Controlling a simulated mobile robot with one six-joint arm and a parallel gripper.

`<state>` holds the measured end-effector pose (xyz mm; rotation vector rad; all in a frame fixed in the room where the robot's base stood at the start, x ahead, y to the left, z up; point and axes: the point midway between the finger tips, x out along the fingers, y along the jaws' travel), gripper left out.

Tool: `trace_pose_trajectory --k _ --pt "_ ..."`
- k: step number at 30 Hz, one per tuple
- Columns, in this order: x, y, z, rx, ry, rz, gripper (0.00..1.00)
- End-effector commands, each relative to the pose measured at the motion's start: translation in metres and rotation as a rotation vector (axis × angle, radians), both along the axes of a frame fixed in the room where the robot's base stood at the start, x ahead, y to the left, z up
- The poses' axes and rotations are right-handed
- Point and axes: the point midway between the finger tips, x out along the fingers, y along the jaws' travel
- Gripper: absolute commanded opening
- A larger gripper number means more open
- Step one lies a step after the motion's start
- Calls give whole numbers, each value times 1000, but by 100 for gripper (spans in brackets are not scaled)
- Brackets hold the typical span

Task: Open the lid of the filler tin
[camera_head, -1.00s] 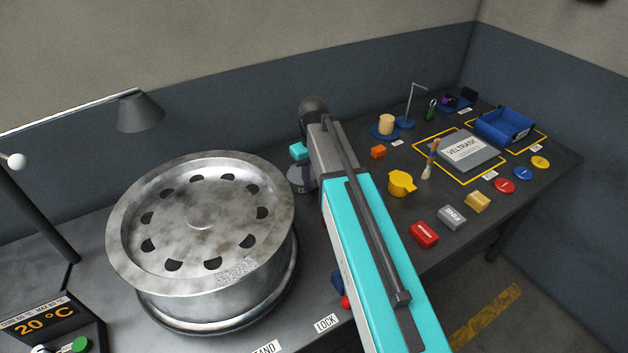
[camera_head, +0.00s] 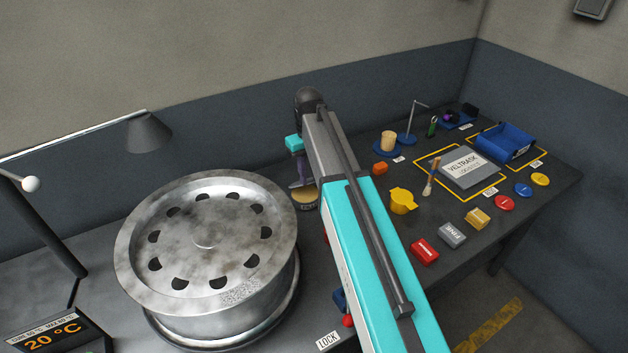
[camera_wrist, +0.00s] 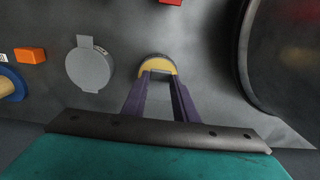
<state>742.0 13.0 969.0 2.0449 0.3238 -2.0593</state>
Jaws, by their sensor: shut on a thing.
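The filler tin (camera_head: 306,198) stands just right of the wheel rim in the head view, its top now showing yellow. In the wrist view the yellow top of the tin (camera_wrist: 157,64) shows as a half disc beyond my fingertips. My gripper (camera_wrist: 159,74) is over the tin with its two purple fingers pointing down. It is shut on a thin grey edge, apparently the tin's lid (camera_wrist: 159,71), raised from the tin. The near part of the tin's top is hidden behind this edge and the fingers.
The large wheel rim (camera_head: 205,240) stands close at left. A grey disc with a tab (camera_wrist: 90,68) lies beside the tin in the wrist view; my arm hides it in the head view. An orange block (camera_head: 380,168) and yellow cup (camera_head: 403,201) are to the right.

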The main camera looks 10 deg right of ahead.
Motion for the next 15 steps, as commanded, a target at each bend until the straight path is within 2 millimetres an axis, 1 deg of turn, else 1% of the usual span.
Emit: trace_pose_trajectory --k 1,9,15 --pt "13 5 6 6 -17 3 0" --pt "40 15 20 7 -16 3 0" --pt "63 23 25 7 -15 4 0"
